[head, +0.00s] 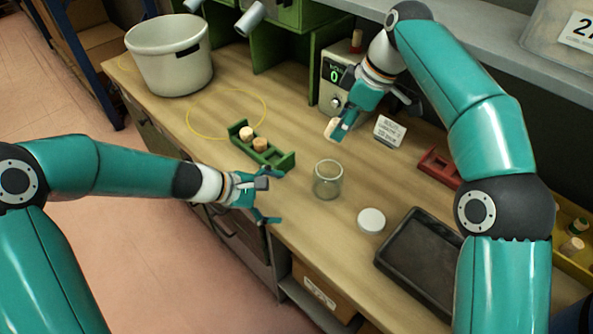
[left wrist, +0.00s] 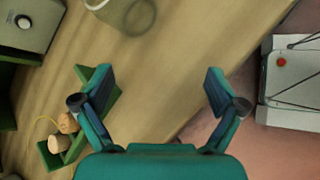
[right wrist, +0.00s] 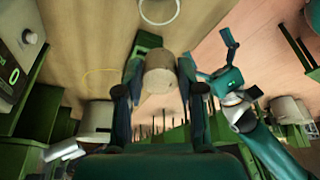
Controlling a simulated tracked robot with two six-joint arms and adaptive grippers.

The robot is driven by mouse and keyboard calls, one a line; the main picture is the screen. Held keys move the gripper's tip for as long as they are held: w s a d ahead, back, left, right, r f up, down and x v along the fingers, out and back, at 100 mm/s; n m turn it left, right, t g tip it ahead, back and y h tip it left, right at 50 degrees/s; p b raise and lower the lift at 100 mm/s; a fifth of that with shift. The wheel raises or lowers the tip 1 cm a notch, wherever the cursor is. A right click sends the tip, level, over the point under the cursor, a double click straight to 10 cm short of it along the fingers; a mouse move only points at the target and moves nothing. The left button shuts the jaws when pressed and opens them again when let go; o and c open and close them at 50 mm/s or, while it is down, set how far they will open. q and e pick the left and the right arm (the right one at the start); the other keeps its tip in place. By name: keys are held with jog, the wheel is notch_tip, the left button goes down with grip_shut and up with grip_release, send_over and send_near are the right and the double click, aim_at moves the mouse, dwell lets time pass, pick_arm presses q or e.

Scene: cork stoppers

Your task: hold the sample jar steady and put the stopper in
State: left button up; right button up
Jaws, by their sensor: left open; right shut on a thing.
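The clear glass sample jar (head: 327,180) stands upright and open on the wooden bench. Part of it shows at the top of the left wrist view (left wrist: 132,14) and of the right wrist view (right wrist: 158,10). My left gripper (head: 276,198) is open and empty, to the left of the jar and apart from it, its fingers pointing towards it. My right gripper (head: 338,124) is shut on a pale cork stopper (right wrist: 160,74), held above the bench behind the jar. The stopper also shows at the fingertips in the head view (head: 331,129).
A green rack (head: 279,159) with two corks stands left of the jar. A white round lid (head: 371,220) and a dark tray (head: 385,263) lie to the right.

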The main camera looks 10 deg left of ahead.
aim_at(339, 167)
pick_arm(q)
jog(key=w+d+r+n+t, duration=0.1)
jog(key=n, duration=0.2)
jog(key=w+d+r+n+t+h, duration=0.1)
jog(key=d+r+n, duration=0.1)
jog(key=n, duration=0.1)
jog(key=w+d+r+n+t+h, duration=0.1)
jog(key=w+d+r+n, duration=0.1)
jog(key=n, duration=0.1)
jog(key=shift+d, duration=0.15)
jog(key=x, duration=1)
jog(key=shift+w+d+f, duration=0.2)
jog(key=shift+w+d, duration=0.05)
jog(key=shift+c, duration=0.2)
jog(key=c, duration=1.3)
